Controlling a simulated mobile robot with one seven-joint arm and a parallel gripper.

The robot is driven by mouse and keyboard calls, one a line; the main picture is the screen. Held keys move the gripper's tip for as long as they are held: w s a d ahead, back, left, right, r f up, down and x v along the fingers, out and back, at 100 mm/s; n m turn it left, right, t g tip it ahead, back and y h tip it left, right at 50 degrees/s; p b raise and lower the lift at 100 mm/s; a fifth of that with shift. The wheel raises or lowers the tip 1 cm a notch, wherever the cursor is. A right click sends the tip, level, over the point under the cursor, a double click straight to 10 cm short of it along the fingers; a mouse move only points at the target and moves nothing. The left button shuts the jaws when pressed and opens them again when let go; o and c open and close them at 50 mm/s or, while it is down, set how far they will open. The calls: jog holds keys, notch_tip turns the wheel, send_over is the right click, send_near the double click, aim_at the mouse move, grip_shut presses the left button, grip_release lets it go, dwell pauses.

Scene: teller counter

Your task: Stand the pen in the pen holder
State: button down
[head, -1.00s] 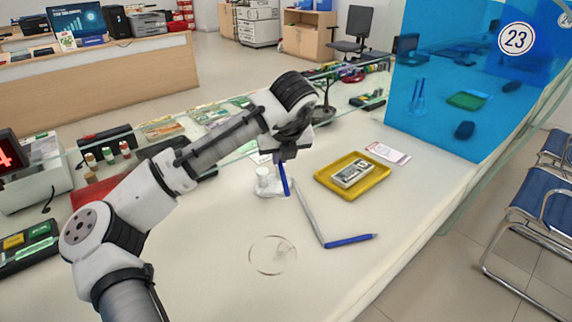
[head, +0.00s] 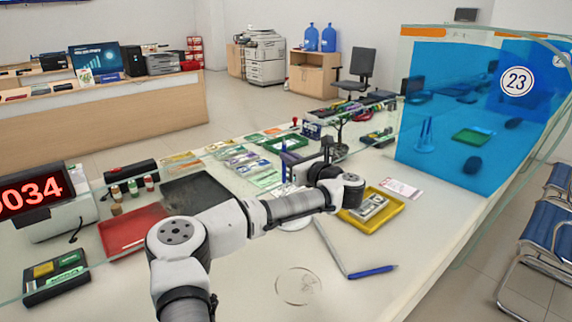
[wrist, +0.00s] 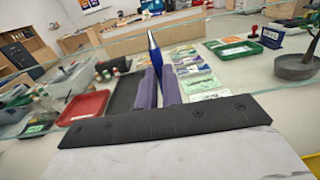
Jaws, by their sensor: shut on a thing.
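My gripper (head: 288,158) is level, with its fingers pointing left, and shut on a blue pen (head: 284,148). The pen stands about upright between the fingers. In the wrist view the pen (wrist: 154,52) rises above the two purple-grey finger pads, tilted a little; its lower part is hidden. The white pen holder (head: 295,225) is on the counter below, mostly hidden by my arm. I cannot tell whether the pen's lower end is above it or inside it.
A second blue pen (head: 372,271) lies on the counter beside a thin grey strip. A yellow tray (head: 392,217) holds banknotes to the right of my gripper. A red tray (head: 133,232) is at the left. A blue partition (head: 455,115) stands at the right.

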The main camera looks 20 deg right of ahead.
notch_tip(320, 180, down, 11)
jog(key=b, duration=0.6)
jog(key=shift+b, duration=0.3)
jog(key=shift+r, duration=0.15)
jog(key=c, duration=1.5)
grip_release()
jog(key=shift+s, duration=0.15)
